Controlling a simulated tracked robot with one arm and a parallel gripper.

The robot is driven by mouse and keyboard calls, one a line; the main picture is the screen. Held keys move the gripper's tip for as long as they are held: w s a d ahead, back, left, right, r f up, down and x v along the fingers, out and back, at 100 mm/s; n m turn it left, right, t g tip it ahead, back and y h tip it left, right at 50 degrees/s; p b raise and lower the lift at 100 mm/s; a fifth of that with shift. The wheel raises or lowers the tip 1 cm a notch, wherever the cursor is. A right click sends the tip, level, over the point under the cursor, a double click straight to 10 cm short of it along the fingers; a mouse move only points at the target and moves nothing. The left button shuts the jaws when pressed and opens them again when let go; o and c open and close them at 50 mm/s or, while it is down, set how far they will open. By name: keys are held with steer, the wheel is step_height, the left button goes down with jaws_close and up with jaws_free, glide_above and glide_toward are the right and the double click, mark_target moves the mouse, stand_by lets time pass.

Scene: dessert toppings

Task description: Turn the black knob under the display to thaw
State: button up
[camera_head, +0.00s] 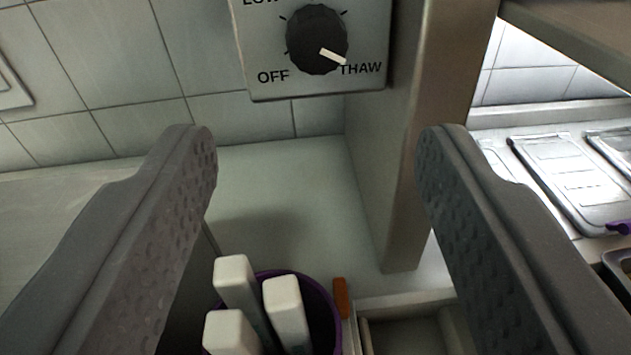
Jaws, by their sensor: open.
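The black knob (317,38) is at the top of the view on a light grey panel (365,25). The panel carries the labels LOW, OFF and THAW. The knob's white pointer mark points to the lower right, at the THAW label. My gripper (317,140) is open and empty, with one grey textured finger on each side of the view. Its fingertips appear below the knob, apart from it. The display is not in view, and the top of the panel is cut off.
A purple container (323,300) with several white handles stands below, between the fingers. A beige post (425,140) rises right of the panel. Metal lidded trays (575,175) are at the right. A tiled wall (100,60) is behind.

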steer(key=shift+s+a+r, duration=0.1)
steer(key=shift+s+r, duration=0.05)
steer(key=shift+s, duration=1.15)
